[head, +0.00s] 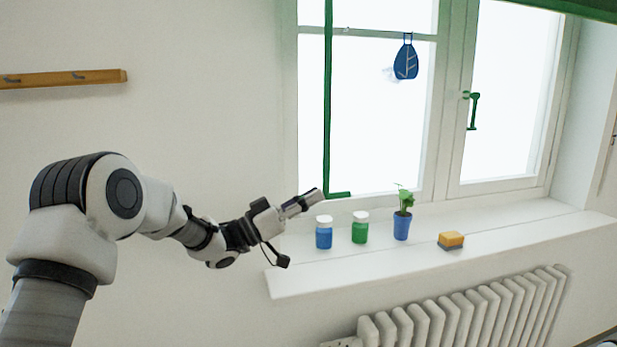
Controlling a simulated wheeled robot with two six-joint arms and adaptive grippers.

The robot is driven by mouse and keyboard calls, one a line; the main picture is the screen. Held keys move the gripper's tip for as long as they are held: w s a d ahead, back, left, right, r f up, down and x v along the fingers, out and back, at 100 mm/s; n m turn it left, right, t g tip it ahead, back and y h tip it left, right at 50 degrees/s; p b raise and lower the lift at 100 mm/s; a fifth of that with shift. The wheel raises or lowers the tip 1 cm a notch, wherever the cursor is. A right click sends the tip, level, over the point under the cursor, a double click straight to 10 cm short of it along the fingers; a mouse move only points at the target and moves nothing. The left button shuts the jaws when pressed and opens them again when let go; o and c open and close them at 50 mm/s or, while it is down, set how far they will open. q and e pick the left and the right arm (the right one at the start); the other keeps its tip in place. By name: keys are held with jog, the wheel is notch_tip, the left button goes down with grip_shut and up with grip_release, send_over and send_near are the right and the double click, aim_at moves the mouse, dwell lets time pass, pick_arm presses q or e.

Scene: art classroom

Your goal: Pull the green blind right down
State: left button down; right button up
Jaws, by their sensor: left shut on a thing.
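The green blind (592,7) shows only as a strip at the top right edge of the head view; the rest of it is out of frame. A long green pull strap (328,100) hangs straight down in front of the left window pane. A short green handle (340,195) is at its lower end, just above the sill. My left gripper (316,196) reaches in from the left and is shut on the left part of this handle, its fingertips partly hiding it. My right gripper is not in view.
On the white sill (330,274) stand a blue paint jar (324,238), a green paint jar (360,232), a blue pot with a plant (402,226) and a yellow sponge (451,240). A blue leaf ornament (405,62) hangs at the window. A radiator (450,318) is below.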

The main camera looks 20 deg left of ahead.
pick_arm(q)
notch_tip(320, 180, down, 21)
jog(key=b, duration=1)
jog(key=shift+f, duration=0.2)
jog(key=shift+d, duration=0.1)
jog(key=c, duration=1.1)
grip_release()
jog(key=shift+w, duration=0.1)
jog(key=shift+c, duration=0.2)
jog(key=v, duration=1.1)
jog(key=shift+a+f, duration=0.2)
